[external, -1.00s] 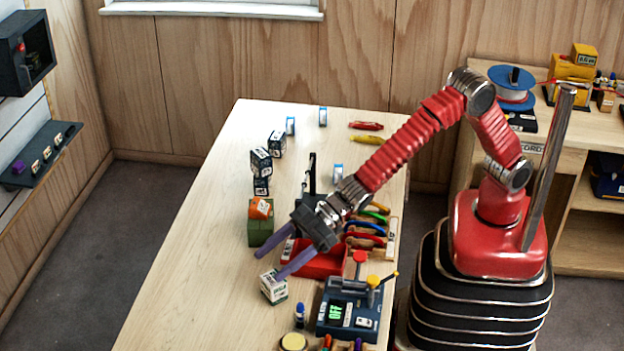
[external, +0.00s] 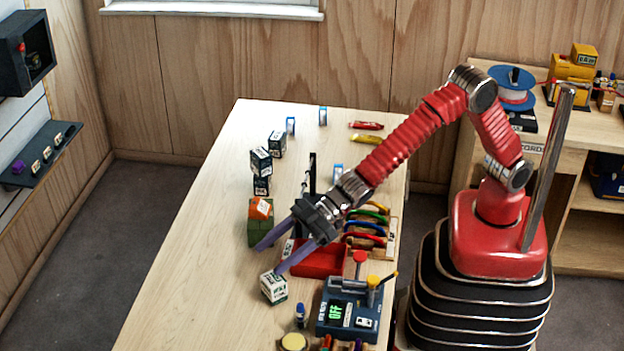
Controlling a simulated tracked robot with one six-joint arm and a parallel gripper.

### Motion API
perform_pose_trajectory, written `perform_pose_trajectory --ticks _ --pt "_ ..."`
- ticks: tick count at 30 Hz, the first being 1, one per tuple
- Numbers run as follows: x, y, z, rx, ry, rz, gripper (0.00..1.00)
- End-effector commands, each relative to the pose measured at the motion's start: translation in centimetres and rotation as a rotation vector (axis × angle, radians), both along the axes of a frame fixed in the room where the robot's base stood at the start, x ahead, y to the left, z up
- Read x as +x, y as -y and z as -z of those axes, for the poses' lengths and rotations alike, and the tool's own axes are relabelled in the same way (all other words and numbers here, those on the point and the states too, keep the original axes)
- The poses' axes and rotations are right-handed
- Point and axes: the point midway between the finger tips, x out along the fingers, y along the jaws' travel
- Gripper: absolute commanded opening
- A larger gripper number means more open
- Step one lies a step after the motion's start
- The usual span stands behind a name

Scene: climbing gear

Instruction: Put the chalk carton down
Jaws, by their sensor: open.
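A small white carton with green printing (external: 273,288), which I take to be the chalk carton, stands upright on the wooden table (external: 190,270), left of the dark blue device. Its label is too small to read. My gripper (external: 268,259) is open, its two purple fingers pointing down and left. The nearer fingertip is just above and behind the carton in the picture; I cannot tell whether it touches. The other fingertip is further back, near the green box. Nothing is held between the fingers.
A green box (external: 261,232) with an orange item on top stands behind the fingers. Several dark cartons (external: 262,162) stand further back. A red tray (external: 322,262) and a dark blue device (external: 346,312) lie right. The table's left side is clear.

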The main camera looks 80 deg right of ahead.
Motion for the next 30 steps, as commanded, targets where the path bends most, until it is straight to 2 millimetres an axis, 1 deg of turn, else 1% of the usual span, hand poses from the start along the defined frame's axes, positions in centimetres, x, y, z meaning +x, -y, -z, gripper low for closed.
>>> perform_pose_trajectory --ticks 5,7,9,11,12,14,15,17,18,23,24,26,30 --pt "0.7 5.9 -2.3 -0.037 -0.021 0.085 0.62" --pt "0.7 8.8 -3.3 -0.055 -0.037 0.129 0.62" --pt "0.5 11.8 -4.2 -0.076 -0.052 0.169 0.62" --pt "0.2 14.3 -4.8 -0.091 -0.07 0.205 0.62" --pt "0.0 16.0 -5.2 -0.101 -0.079 0.226 0.62" --pt "-0.6 18.2 -5.7 -0.117 -0.096 0.257 0.62" --pt "-0.9 19.8 -6.0 -0.124 -0.107 0.279 0.62" --pt "-1.6 21.8 -6.4 -0.138 -0.125 0.306 0.62" --pt "-2.0 23.2 -6.7 -0.145 -0.134 0.324 0.62" --pt "-4.4 28.5 -7.5 -0.174 -0.182 0.394 0.62" --pt "-5.1 29.9 -7.6 -0.181 -0.196 0.413 0.62" --pt "-6.3 31.9 -7.8 -0.192 -0.218 0.44 0.62" --pt "-9.5 36.3 -8.0 -0.213 -0.272 0.501 0.62"
